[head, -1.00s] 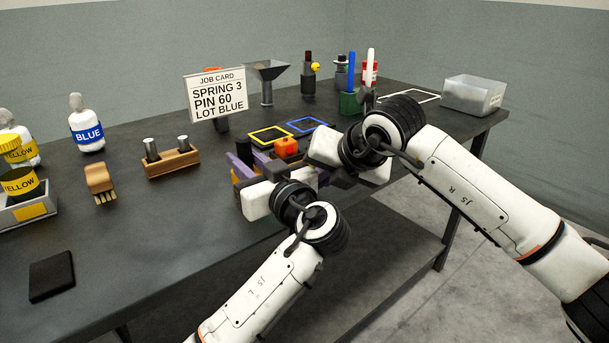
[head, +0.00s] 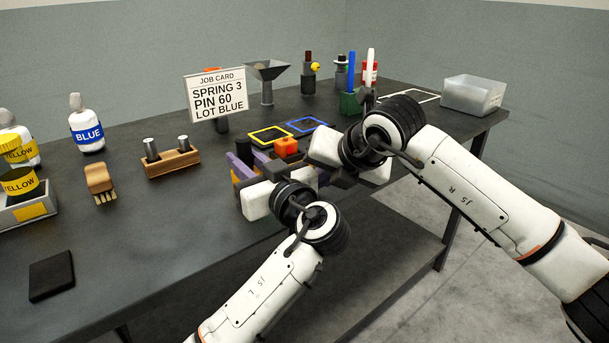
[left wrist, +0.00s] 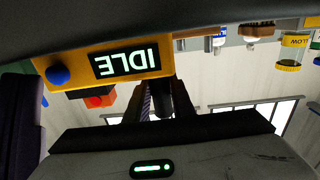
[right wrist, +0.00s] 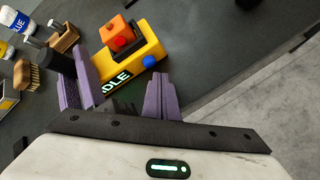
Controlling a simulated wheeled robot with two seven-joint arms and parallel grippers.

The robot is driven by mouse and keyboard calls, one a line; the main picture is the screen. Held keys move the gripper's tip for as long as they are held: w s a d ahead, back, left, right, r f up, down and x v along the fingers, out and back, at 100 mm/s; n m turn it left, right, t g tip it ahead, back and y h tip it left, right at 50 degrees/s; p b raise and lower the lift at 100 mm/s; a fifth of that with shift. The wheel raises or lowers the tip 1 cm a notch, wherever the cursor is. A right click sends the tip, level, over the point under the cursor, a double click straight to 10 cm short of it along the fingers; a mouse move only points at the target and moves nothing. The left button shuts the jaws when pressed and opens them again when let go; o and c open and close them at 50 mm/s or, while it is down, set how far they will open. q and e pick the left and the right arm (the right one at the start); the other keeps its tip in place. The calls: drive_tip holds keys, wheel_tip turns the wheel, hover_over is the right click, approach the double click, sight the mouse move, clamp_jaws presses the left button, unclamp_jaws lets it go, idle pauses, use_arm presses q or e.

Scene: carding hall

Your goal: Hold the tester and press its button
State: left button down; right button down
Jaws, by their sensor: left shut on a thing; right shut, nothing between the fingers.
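The tester shows in the right wrist view (right wrist: 138,58) as a yellow body with an orange block, a red knob and a blue button (right wrist: 150,61). Its screen reads IDLE, upside down in the left wrist view (left wrist: 128,62). In the head view, mostly its orange block (head: 287,147) shows; the arms hide much of the rest. My left gripper (head: 243,164) is shut on the tester and holds it over the table's front part. My right gripper (right wrist: 160,80) is shut and empty, its tips close to the blue-button end. I cannot tell whether they touch.
A job card (head: 216,95) reads SPRING 3, PIN 60, LOT BLUE. Yellow (head: 268,134) and blue (head: 307,126) outlined squares lie behind the tester. A wooden block with pegs (head: 172,163), a brush (head: 100,183) and bottles stand left.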

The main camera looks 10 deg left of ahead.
drive_tip(key=shift+a, duration=0.1)
drive_tip(key=shift+w+a, duration=0.25)
drive_tip(key=shift+w, duration=0.05)
drive_tip(key=shift+w+a, duration=0.35)
idle(0.9)
drive_tip(key=shift+s+d, duration=0.65)
idle(0.4)
drive_tip(key=shift+s+d, duration=1.75)
drive_tip(key=shift+d, duration=0.05)
use_arm(q)
drive_tip(key=c, duration=1.4)
unclamp_jaws()
drive_tip(key=shift+c, duration=0.2)
